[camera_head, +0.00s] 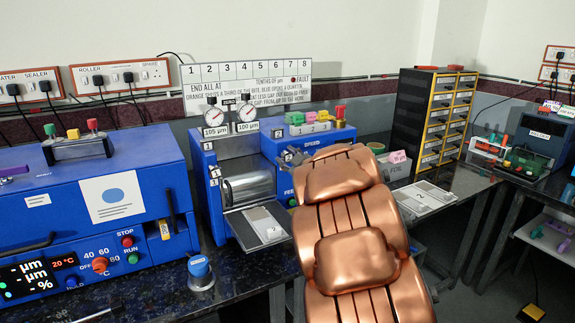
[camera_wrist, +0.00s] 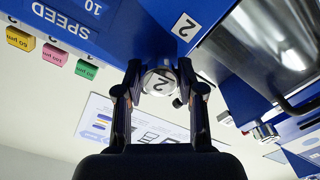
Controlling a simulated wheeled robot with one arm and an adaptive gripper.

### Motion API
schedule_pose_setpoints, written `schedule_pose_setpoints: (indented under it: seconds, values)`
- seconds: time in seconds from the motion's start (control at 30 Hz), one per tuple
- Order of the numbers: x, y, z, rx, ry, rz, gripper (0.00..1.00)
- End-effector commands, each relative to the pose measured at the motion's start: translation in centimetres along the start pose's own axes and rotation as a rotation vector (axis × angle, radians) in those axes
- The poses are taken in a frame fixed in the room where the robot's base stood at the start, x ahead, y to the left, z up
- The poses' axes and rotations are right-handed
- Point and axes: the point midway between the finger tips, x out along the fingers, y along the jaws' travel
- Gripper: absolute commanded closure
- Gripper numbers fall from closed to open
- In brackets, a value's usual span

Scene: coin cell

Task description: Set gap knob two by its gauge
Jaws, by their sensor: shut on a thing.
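In the head view my gripper (camera_head: 292,156) is small and mostly hidden behind my copper arm, beside the blue roller press (camera_head: 212,185). Two round dial gauges stand above the press: the left gauge (camera_head: 214,117) over a "105 µm" label and the right gauge (camera_head: 247,113) over a "100 µm" label. Their needles are too small to read.
A numbered white board (camera_head: 247,80) stands behind the gauges. The steel roller (camera_head: 247,187) and a sloping tray (camera_head: 258,224) are at the press front. A blue box marked SPEED (camera_head: 310,142) is close to the gripper. A large blue machine (camera_head: 90,200) stands left.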

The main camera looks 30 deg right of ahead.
Motion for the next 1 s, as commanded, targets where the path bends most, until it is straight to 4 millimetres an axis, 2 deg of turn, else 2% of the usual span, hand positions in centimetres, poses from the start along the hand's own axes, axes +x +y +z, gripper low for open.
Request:
schedule_pose_setpoints:
  seconds: [0.27, 0.7, 0.73, 0.97, 1.0]
  values:
    - [0.0, -0.14, 0.15, -0.081, -0.002, -0.002, 0.96]
    - [-0.01, -0.1, 0.07, -0.091, -0.002, -0.002, 0.96]
    - [-0.01, -0.1, 0.07, -0.091, -0.002, -0.002, 0.61]
    - [-0.01, -0.07, 0.01, -0.09, -0.001, -0.001, 0.37]
    - [-0.01, -0.06, 0.02, -0.09, -0.001, -0.001, 0.36]
